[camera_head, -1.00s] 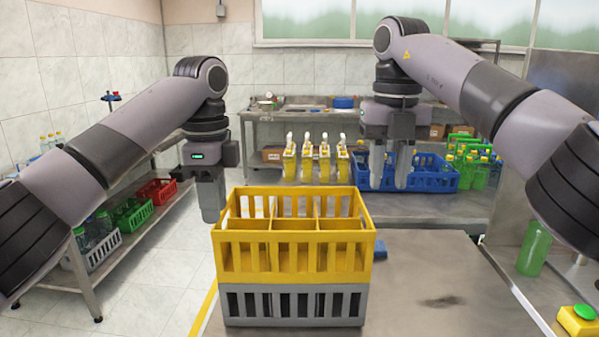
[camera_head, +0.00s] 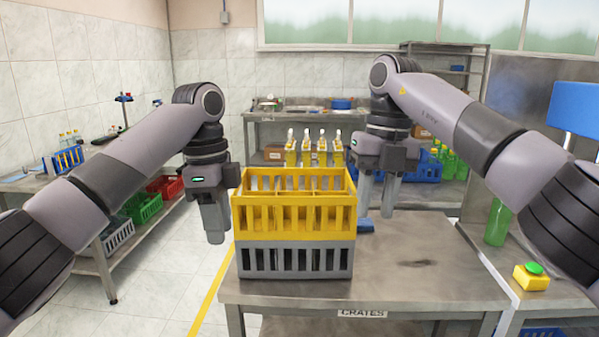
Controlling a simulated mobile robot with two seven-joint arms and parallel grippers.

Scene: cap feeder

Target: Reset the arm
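My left gripper (camera_head: 215,222) hangs pointing down just left of the yellow crate, with nothing seen in it. Its fingers overlap in this view, so the gap between them cannot be told. My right gripper (camera_head: 377,205) points down to the right of the crate. Its two fingers are apart with nothing between them. Both arms are bent, coming in from the sides. The yellow crate (camera_head: 293,220) with dividers sits on a grey crate (camera_head: 295,262) on the metal table (camera_head: 430,268).
A green bottle (camera_head: 497,222) and a yellow box with a green button (camera_head: 531,277) stand on the right counter. Yellow bottles (camera_head: 321,152) and a blue crate (camera_head: 427,170) are at the back. A shelf with coloured crates (camera_head: 142,207) stands left. The table's right part is mostly clear.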

